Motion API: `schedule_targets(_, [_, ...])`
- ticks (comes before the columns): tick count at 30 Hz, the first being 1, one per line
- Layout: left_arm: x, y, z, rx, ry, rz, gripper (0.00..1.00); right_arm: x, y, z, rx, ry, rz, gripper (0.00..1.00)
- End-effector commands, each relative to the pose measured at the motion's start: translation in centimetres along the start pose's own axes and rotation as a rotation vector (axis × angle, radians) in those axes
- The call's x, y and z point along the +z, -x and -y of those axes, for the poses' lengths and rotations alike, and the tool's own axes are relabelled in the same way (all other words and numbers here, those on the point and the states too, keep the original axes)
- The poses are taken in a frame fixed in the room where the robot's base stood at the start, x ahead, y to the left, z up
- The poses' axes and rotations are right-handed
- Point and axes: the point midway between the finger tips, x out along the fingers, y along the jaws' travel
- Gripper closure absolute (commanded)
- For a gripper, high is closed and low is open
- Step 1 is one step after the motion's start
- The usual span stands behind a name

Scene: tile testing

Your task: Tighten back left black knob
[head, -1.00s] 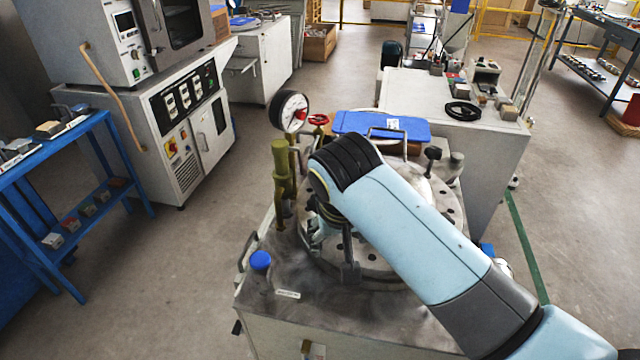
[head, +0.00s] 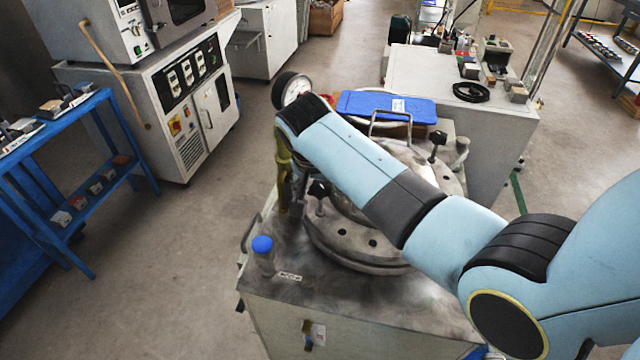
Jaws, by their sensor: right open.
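A round metal lid (head: 330,245) with holes in its rim sits on a grey metal cabinet (head: 390,300). A black knob (head: 318,189) shows at the lid's left side, just below my right forearm. Another black knob (head: 437,139) stands upright at the back right of the lid. My right arm reaches across the lid from the right. My right gripper (head: 299,178) hangs below its wrist at the lid's left edge, close to the left knob. It is open but mostly hidden by the arm, so I cannot tell whether it touches the knob. My left gripper is not in view.
A pressure gauge (head: 291,90) and olive-green fitting (head: 283,165) stand close to my right wrist. A blue-capped bottle (head: 262,245) is at the cabinet's left front.

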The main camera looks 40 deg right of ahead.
Motion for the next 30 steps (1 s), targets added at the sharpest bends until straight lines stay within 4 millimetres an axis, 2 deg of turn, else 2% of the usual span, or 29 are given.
schedule_targets(10, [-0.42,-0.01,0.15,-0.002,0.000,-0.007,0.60,-0.02,-0.48,0.01,-0.001,0.000,0.000,0.36])
schedule_targets(23, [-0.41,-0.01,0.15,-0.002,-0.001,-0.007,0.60,0.00,-0.46,0.01,-0.001,0.000,0.000,0.92])
schedule_targets(30, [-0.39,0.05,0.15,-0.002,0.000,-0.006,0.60,-0.02,-0.44,0.03,0.007,-0.018,0.000,0.92])
